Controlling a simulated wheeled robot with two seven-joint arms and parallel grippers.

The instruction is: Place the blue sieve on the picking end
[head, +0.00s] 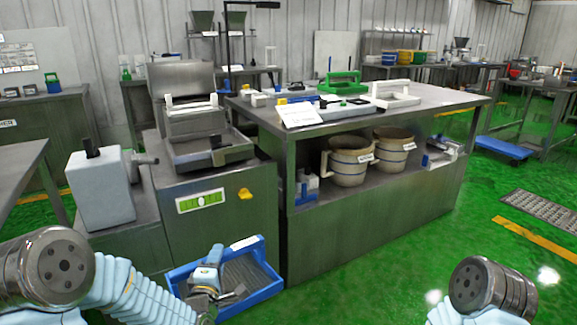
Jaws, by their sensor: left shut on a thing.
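The blue sieve (267,285), a shallow tray with a blue rim, a dark ribbed or mesh floor and a white label, is low in front of me, left of centre in the head view. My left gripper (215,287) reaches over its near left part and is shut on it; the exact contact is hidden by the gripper. The sieve looks slightly tilted and appears in front of the steel cabinet. I cannot tell which surface is the picking end. My right gripper is out of view; only part of my right arm shows at lower right.
A steel table (264,119) carries a white sign (299,113), a green-handled frame (341,83) and a white frame (396,93). Two pots (349,161) stand on its lower shelf. A steel machine (205,146) stands left of it.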

